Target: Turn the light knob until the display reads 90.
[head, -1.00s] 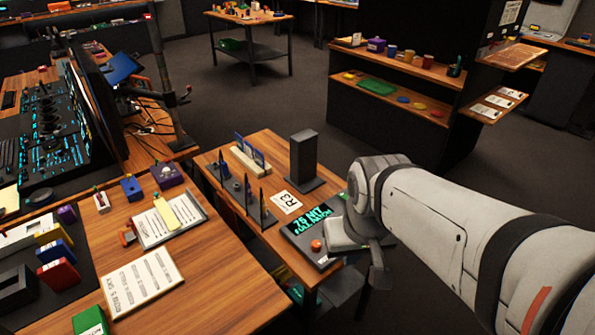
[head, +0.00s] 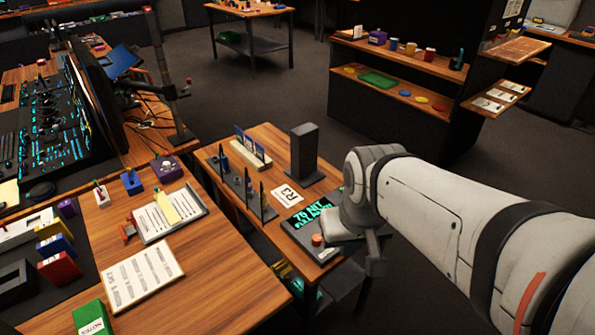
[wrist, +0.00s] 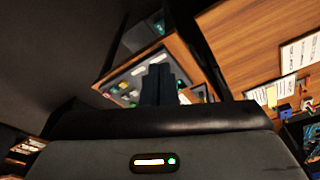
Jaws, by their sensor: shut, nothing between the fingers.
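The control panel (head: 292,226) is a dark slab on the small wooden table. Its display (head: 309,214) reads "79 NIT" in green, with a second line too blurred to read surely. An orange-red round control (head: 317,239) sits near the panel's front edge. My wrist covers the panel's right part, and I cannot make out the light knob there. In the wrist view, my gripper (wrist: 165,82) has its dark fingers together over the panel (wrist: 123,82). The fingers are shut with nothing visible between them; whether they touch a knob is hidden.
A dark upright block (head: 304,153) stands behind the panel, near a card marked R3 (head: 286,195). Thin upright plates (head: 262,203) stand to the left. A larger wooden desk (head: 225,275) with papers and coloured blocks lies further left. Dark floor is open behind.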

